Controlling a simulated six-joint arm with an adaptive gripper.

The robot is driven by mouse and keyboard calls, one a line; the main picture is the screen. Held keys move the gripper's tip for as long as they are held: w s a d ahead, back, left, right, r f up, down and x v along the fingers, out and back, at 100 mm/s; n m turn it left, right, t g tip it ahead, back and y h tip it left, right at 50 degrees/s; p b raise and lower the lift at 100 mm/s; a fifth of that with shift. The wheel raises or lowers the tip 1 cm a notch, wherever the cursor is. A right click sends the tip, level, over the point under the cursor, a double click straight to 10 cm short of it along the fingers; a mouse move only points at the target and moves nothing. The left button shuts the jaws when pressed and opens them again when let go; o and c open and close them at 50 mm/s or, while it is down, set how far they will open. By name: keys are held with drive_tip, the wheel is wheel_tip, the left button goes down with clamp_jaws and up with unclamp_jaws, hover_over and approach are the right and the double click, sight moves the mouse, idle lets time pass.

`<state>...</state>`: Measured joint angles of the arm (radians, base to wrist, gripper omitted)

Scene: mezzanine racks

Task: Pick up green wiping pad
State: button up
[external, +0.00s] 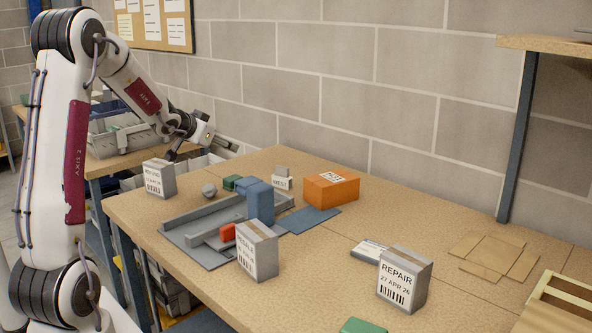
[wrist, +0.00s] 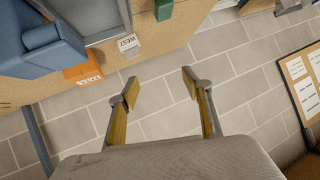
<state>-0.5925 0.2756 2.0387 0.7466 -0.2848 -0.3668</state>
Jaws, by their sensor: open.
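Two green things show in the external view. One is a bright green flat-topped piece (external: 362,326) at the bottom edge, partly cut off by the frame. The other is a small dark green block (external: 231,183) behind the grey tray. I cannot tell for certain which is the wiping pad. A green block also shows at the top of the wrist view (wrist: 163,10). My gripper (wrist: 160,88) is open and empty, with its two fingers apart against the wall behind. In the external view it hangs over the table's far left end, partly hard to make out, apart from both green things.
A grey tray (external: 182,238) holds red and grey parts. A blue box (external: 260,203), an orange box (external: 331,189) and grey labelled boxes, including REPAIR (external: 404,279), stand around it. Flat cardboard pieces (external: 494,257) and a wooden crate (external: 560,300) lie right. The brick wall is close behind.

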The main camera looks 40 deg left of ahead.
sight(211, 183)
drive_tip(key=a+f+h, duration=0.1)
drive_tip(key=a+f, duration=0.2)
drive_tip(key=f, duration=0.1)
drive_tip(key=w+a+f+t+h, duration=0.1)
drive_tip(key=a+f, duration=0.1)
drive_tip(key=f, duration=0.2)
drive_tip(key=a+f+t+h, duration=0.1)
drive_tip(key=a+f, duration=0.2)
drive_tip(key=f, duration=0.2)
drive_tip(key=shift+w+a+m, duration=0.3)
drive_tip(key=shift+a, duration=0.05)
drive_tip(key=shift+s+a+f, duration=0.15)
drive_tip(key=shift+f, duration=0.45)
drive_tip(key=shift+x, duration=1.15)
drive_tip(key=shift+w+f, duration=0.15)
drive_tip(key=shift+w, duration=0.05)
